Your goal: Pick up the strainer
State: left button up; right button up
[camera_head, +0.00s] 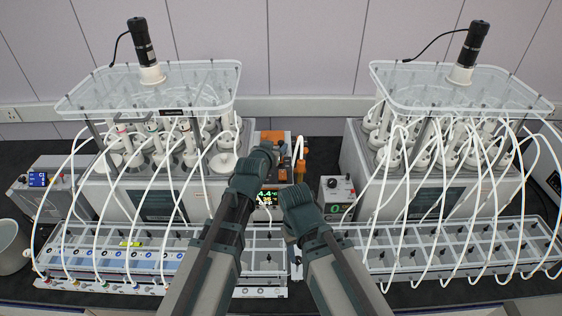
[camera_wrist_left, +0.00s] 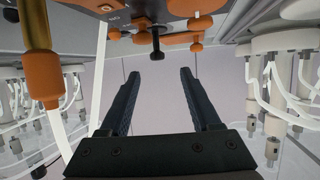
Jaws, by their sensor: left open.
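I cannot make out a strainer for certain in either view. My left gripper (camera_wrist_left: 158,74) is open in the left wrist view, with nothing between its two dark fingers and pale wall behind them. In the head view my left arm reaches up the middle towards the orange-and-grey device (camera_head: 277,143), and its fingers are hidden. Orange and dark parts of a device (camera_wrist_left: 155,25) show above the fingertips in the wrist view, apart from them. My right arm also reaches in at the middle, with its gripper out of sight.
A left reactor unit (camera_head: 140,197) and a right reactor unit (camera_head: 440,200) carry clear covers (camera_head: 150,92) and many white tubes. Clear racks (camera_head: 150,262) stand in front. A white bucket (camera_head: 10,248) is at the far left. A small control box (camera_head: 337,190) stands near the middle.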

aim_at(280, 143)
pick_arm(q)
jog(key=shift+w+d+f+b, duration=0.15)
jog(key=shift+w+f+b, duration=0.1)
jog(key=shift+f+b, duration=0.1)
jog(key=b+x, duration=0.2)
jog(key=x, duration=0.2)
jog(key=shift+d+f, duration=0.2)
jog(key=shift+r, duration=0.1)
jog(key=shift+c, duration=0.4)
grip_shut()
dwell(0.5)
